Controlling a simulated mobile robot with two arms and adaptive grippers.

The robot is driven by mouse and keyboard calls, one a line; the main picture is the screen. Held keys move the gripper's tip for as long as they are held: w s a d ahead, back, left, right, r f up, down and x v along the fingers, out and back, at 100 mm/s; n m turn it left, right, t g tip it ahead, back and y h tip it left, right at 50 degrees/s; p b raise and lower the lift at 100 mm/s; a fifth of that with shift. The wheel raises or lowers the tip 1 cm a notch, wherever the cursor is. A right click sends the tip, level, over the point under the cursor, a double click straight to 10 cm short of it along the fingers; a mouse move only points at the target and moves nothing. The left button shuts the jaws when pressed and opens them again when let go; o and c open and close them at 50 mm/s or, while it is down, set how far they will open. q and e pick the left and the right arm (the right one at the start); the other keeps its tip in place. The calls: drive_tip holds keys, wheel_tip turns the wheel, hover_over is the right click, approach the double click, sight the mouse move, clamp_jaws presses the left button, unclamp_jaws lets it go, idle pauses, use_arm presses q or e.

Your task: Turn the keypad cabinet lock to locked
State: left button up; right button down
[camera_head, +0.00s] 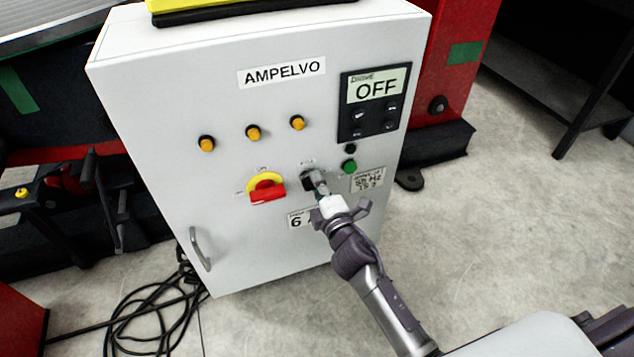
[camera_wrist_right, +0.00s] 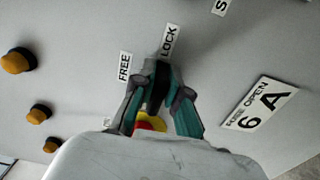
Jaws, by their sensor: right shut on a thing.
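The keypad cabinet (camera_head: 215,95) is a white box labelled AMPELVO. Its dark lock (camera_head: 308,180) sits on the front, right of the red and yellow rotary switch. My right gripper (camera_head: 321,188) reaches it from the lower right and is shut on it. In the wrist view, the fingers of the right gripper (camera_wrist_right: 160,105) stand on both sides of the black lock piece (camera_wrist_right: 158,85). A FREE label (camera_wrist_right: 124,66) and a LOCK label (camera_wrist_right: 170,41) sit just beyond it. The lock piece's far end is near the LOCK label; its exact setting is partly hidden. My left gripper is out of view.
The rotary switch (camera_head: 267,195) is close to the left of the lock. A dark keypad panel reading OFF (camera_head: 375,95) and a green button (camera_head: 349,166) are above right. A door handle (camera_head: 200,250) sticks out lower left. Cables (camera_head: 150,315) lie on the floor.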

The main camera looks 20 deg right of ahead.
idle(0.4)
drive_tip(key=c, duration=1.2)
unclamp_jaws()
drive_tip(key=s, duration=1.2)
drive_tip(key=shift+d, duration=0.2)
